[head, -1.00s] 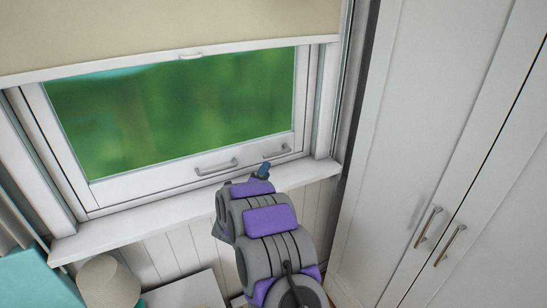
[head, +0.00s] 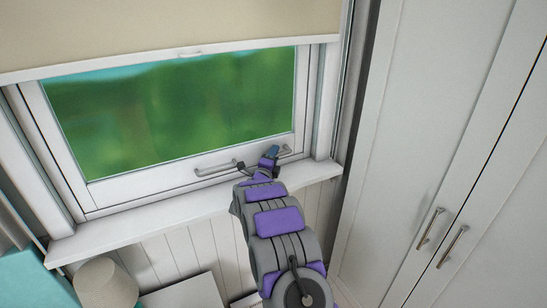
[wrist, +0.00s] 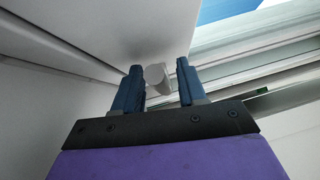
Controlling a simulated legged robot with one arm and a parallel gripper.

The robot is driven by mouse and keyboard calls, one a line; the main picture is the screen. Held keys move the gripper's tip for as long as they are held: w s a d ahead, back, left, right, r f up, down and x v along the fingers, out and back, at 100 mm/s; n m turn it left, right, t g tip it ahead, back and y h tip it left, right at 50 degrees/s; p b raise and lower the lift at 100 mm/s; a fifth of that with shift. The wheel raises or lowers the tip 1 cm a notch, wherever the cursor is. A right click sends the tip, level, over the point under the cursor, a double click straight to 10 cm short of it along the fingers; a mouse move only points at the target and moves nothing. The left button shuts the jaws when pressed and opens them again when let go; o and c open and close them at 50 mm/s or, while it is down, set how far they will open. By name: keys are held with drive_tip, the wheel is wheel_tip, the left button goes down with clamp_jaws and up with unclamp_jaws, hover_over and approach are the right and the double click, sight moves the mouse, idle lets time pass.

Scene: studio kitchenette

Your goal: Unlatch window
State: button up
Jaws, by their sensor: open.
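The window (head: 170,115) is shut in its white frame, with green showing through the glass. Two grey handles sit on its bottom rail: a left handle (head: 212,170) in plain view and a right handle (head: 287,150) partly hidden behind my gripper. I cannot tell which one is the latch. My gripper (head: 257,161) is open at the bottom rail, around the inner ends of the handles. Contact is not clear.
A beige blind (head: 170,30) covers the window's top. A white sill (head: 150,218) runs below my gripper. A tall white cupboard (head: 415,130) with two bar handles stands to the right. A beige round object (head: 105,285) is at the lower left.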

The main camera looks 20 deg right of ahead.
clamp_jaws()
drive_tip(key=shift+f, duration=0.1)
idle(0.4)
